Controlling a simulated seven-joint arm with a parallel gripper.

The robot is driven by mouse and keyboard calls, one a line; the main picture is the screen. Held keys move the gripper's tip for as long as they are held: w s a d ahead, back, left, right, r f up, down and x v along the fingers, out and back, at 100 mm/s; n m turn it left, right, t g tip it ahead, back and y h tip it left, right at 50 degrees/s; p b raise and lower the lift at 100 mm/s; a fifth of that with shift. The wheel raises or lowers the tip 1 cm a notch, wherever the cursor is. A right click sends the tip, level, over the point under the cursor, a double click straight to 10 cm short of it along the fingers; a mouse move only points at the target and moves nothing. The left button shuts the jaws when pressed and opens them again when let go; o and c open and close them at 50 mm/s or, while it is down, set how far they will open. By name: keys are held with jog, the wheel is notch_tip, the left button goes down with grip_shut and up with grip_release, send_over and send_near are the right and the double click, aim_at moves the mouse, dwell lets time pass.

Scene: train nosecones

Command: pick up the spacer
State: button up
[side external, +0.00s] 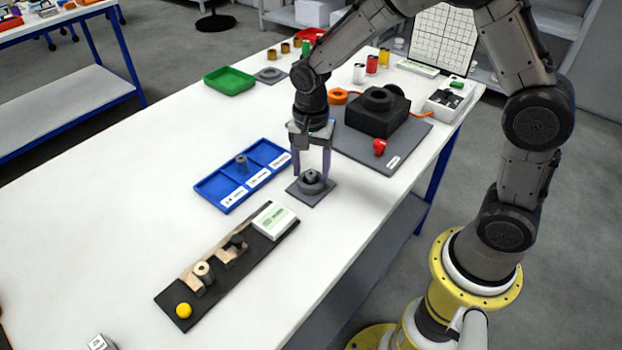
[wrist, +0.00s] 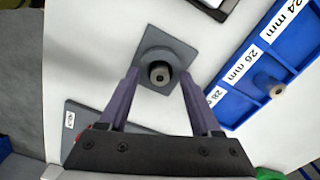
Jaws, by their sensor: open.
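A short grey cylinder with a dark hole, which looks like a spacer, stands upright in a round grey holder on a square base (side external: 328,187). In the wrist view the cylinder (wrist: 160,70) shows in the middle of the holder (wrist: 150,48). My gripper (side external: 312,173) points down over the holder, open, with one finger on each side of the cylinder. In the wrist view my gripper (wrist: 159,80) has clear space between fingertips and cylinder; contact is not visible. A similar grey cylinder (side external: 241,161) stands in the middle compartment of the blue tray (side external: 205,187).
The tray has labels in mm. A black board (side external: 222,282) with a pale roller, a yellow knob and a white box lies in front. A grey mat (side external: 350,143) with a black block (side external: 377,118) and a red part is behind right. The white table is clear at left.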

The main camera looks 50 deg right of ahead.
jog(key=shift+f, duration=0.2)
grip_shut()
jog(key=shift+r, duration=0.15)
dwell(0.3)
jog(key=shift+r, duration=0.6)
jog(key=s+d+r, duration=0.1)
jog(key=s+r, duration=1)
jog(key=s, duration=0.3)
jog(key=shift+r, duration=0.3)
